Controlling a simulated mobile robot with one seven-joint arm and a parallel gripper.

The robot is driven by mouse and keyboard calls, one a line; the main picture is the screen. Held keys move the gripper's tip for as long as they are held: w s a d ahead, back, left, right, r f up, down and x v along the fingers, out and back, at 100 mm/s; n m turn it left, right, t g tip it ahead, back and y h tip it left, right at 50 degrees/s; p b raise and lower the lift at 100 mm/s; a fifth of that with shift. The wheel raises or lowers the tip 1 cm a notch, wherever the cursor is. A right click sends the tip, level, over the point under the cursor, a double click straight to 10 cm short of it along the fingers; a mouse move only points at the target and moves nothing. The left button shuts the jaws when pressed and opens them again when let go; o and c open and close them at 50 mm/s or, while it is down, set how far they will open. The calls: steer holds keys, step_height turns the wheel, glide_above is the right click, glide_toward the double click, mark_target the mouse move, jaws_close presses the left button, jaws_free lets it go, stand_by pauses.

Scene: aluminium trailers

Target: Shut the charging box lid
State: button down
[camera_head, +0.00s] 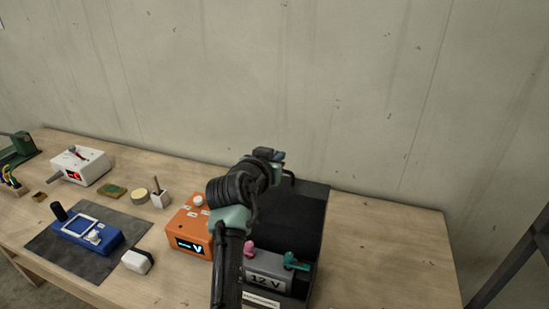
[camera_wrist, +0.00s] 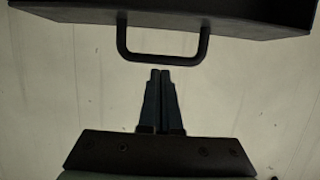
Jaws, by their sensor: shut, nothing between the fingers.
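The charging box (camera_head: 318,262) is black and stands on the bench, with a grey 12 V battery (camera_head: 268,284) inside its front. Its dark lid (camera_head: 312,195) stands raised at the back, partly hidden by my arm. In the wrist view the lid's edge (camera_wrist: 220,20) crosses the top, with a black U-shaped handle (camera_wrist: 162,60) hanging into the picture. My gripper (camera_wrist: 160,73) is shut and empty, its fingertips just below the handle in the picture; I cannot tell whether they touch. In the head view my gripper (camera_head: 272,155) is up by the lid.
An orange voltage meter (camera_head: 187,243) stands close left of the box. Farther left are a blue device (camera_head: 85,232) on a dark mat, a white meter (camera_head: 80,165), a sponge (camera_head: 111,191) and a small white block (camera_head: 137,261). The bench right of the box is clear. A concrete wall rises behind.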

mark_target(272, 188)
steer(key=shift+s+a+f+p, duration=0.15)
steer(key=shift+s+p, duration=0.05)
steer(key=shift+s, duration=0.2)
steer(key=shift+s+a+f+p, duration=0.1)
steer(key=shift+s+f+p, duration=0.05)
steer(key=shift+s, duration=0.25)
steer(key=shift+f, duration=0.15)
steer(key=shift+s+f+b, duration=0.25)
steer(key=shift+f+b, duration=0.05)
steer(key=shift+b, duration=0.55)
steer(key=shift+s+a+r+t+b, duration=0.15)
steer(key=shift+s+a+t+b, duration=0.15)
steer(key=shift+s+b, duration=0.25)
steer(key=shift+b, duration=0.45)
steer(key=shift+s+f, duration=0.1)
steer(key=shift+f, duration=0.15)
